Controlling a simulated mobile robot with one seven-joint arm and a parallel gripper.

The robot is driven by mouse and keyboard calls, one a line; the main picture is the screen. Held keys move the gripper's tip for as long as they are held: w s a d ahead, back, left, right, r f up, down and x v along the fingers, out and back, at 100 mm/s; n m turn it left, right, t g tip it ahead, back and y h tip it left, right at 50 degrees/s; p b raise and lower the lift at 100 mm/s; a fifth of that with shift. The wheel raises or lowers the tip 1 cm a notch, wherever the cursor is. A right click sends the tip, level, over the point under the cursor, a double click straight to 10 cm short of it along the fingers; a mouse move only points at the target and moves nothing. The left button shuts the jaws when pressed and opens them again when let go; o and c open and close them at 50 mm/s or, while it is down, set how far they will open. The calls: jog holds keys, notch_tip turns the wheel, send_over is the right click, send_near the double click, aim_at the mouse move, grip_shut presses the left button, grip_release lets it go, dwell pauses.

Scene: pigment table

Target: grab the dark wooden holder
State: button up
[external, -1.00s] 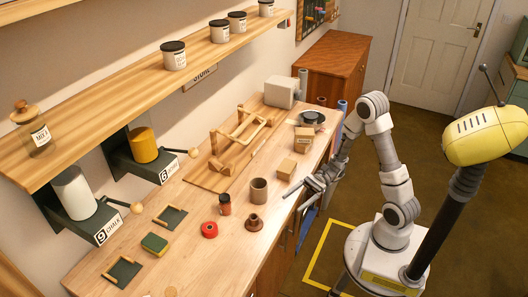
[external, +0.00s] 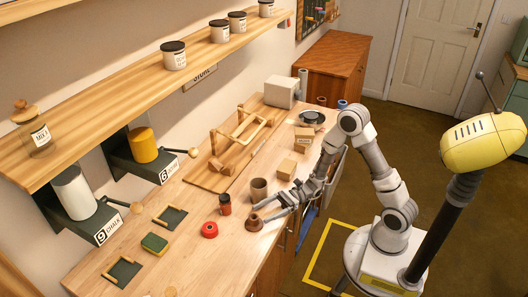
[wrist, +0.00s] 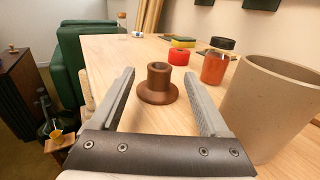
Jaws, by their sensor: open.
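The dark wooden holder (external: 254,223) is a small brown turned piece with a wide round base and a short hollow neck. It stands upright near the front edge of the bench. In the wrist view the holder (wrist: 158,84) sits ahead of my gripper, centred between the fingers and just around the level of their tips. My gripper (wrist: 163,76) is open and empty, with one finger on each side and gaps to the holder. In the external view my gripper (external: 262,211) is low over the bench, reaching from the right, with its fingertips by the holder.
A grey-brown cup (wrist: 275,105) stands close to the right finger. A red-brown jar with a dark lid (wrist: 217,65) and a red tape roll (wrist: 180,55) are beyond. The wooden bench (external: 205,262) is clear towards the near left. Its front edge is close to the holder.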

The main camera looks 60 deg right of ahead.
aim_at(253, 218)
jog(key=shift+b+x, duration=0.3)
jog(key=shift+x, duration=2.4)
grip_shut()
